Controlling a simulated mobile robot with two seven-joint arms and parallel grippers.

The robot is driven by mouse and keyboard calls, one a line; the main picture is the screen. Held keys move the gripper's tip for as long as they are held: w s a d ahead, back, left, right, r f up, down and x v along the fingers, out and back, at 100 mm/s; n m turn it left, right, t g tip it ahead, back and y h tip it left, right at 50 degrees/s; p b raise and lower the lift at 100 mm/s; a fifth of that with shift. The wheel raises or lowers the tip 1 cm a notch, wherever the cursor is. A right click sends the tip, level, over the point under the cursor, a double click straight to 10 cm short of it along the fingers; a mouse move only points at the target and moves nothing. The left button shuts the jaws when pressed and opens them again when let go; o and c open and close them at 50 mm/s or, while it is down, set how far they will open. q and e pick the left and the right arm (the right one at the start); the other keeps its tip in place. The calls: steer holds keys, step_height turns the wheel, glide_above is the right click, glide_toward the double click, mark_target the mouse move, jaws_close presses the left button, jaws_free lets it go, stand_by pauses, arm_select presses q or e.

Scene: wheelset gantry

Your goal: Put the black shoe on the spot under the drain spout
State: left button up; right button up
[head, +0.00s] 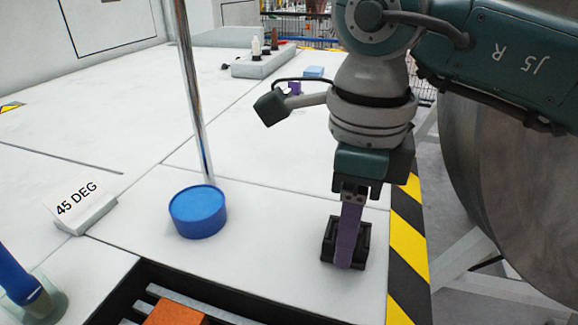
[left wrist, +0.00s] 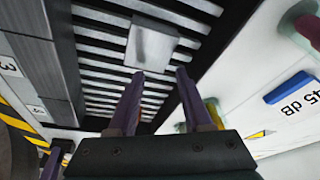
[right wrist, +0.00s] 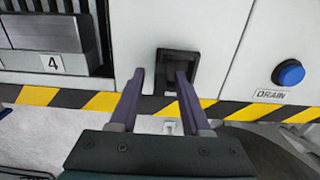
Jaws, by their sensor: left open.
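The black shoe (head: 329,245), a small blocky dark piece, stands on the white tabletop near the striped edge. It also shows in the right wrist view (right wrist: 178,56). My right gripper (head: 349,262) points down over it with purple fingers. In the right wrist view the fingers (right wrist: 161,72) are apart; the left tip is beside the shoe and the right tip overlaps it. I cannot tell whether they touch. A blue round cap (right wrist: 288,73) sits by a DRAIN label (right wrist: 270,94); no spout is clearly visible. My left gripper (left wrist: 160,74) is open and empty above a slatted rack.
A 45 DEG sign (head: 80,208) is further left. A black-framed slatted tray (head: 150,275) holding an orange block (head: 176,313) lies in front. Black-yellow striping (head: 407,235) marks the right edge.

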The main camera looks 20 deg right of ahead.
arm_select(q)
steer(key=shift+r, duration=0.25)
arm_select(e)
steer(key=shift+r, duration=0.3)
arm_select(q)
steer(key=shift+a+r+p, duration=0.1)
steer(key=shift+r+p, duration=0.65)
steer(key=shift+p, duration=0.3)
arm_select(e)
step_height(320, 180, up, 12)
steer(key=shift+f, duration=0.15)
